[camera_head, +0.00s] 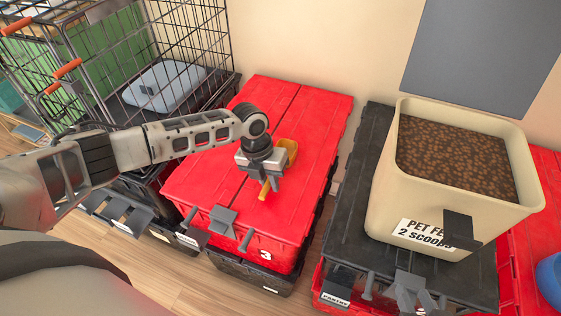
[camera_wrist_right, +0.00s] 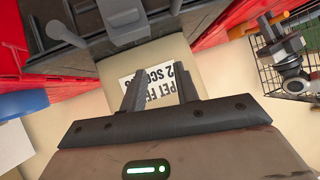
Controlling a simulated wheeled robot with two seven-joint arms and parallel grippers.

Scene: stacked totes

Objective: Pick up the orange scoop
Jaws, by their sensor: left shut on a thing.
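The orange scoop (camera_head: 289,150) is above the red tote lid in the head view, its yellow-orange handle (camera_head: 265,189) angled downward. My left gripper (camera_head: 263,176) is shut on the scoop; the jaws and wrist hide its middle part. Whether the scoop touches the lid is hard to tell. My right gripper (camera_wrist_right: 161,88) shows in the right wrist view with its fingers apart and nothing between them. It faces the upside-down label of the cream bin.
The cream bin (camera_head: 400,198) of brown pellets, labelled "PET FE… 2 SCOOPS", stands on a black tote (camera_head: 345,222) at right. The red tote (camera_head: 232,150) is left of it. A wire cage (camera_head: 195,32) stands at back left. A blue round object (camera_head: 551,279) is at far right.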

